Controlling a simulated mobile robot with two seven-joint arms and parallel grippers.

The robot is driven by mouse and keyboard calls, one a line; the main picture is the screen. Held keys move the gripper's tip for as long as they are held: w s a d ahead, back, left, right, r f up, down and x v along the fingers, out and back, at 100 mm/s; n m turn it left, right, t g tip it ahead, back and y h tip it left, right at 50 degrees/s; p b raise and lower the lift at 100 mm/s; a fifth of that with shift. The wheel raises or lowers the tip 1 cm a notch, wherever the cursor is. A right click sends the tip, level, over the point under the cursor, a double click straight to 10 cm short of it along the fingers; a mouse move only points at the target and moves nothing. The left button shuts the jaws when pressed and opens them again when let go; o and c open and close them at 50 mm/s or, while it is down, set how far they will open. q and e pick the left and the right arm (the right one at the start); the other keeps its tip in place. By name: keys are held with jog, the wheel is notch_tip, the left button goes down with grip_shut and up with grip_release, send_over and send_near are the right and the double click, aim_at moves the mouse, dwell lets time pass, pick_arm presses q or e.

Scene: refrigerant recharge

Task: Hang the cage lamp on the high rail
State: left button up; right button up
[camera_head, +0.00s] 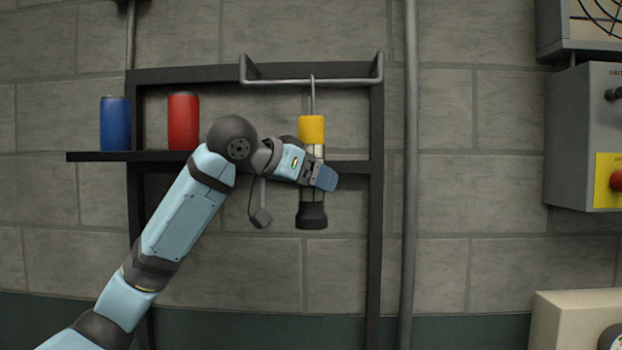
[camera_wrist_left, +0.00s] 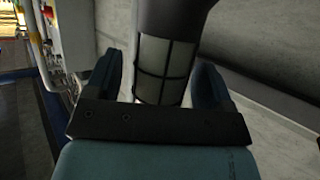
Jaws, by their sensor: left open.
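The cage lamp (camera_head: 312,130) hangs upright with its hook over the high rail (camera_head: 310,81). It has a yellow upper part, a caged middle and a dark lower end. My left gripper (camera_head: 325,177) is at the lamp's middle and hides part of it. In the left wrist view the lamp's cage (camera_wrist_left: 165,65) stands between the two fingers of my left gripper (camera_wrist_left: 160,85). The fingers are apart, with a gap visible on the left side of the cage. My right gripper is in neither view.
A blue can (camera_head: 115,124) and a red can (camera_head: 183,121) stand on the dark shelf (camera_head: 90,156) at left. A vertical pipe (camera_head: 410,200) runs right of the frame. A grey control box (camera_head: 575,135) with a red button is at far right.

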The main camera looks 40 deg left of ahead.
pick_arm(q)
jog(key=shift+s+a+r, duration=0.15)
jog(key=shift+s+a, duration=0.05)
jog(key=shift+s, duration=0.2)
jog(key=b+v, duration=0.3)
jog(key=v, duration=1)
jog(key=shift+d, duration=0.1)
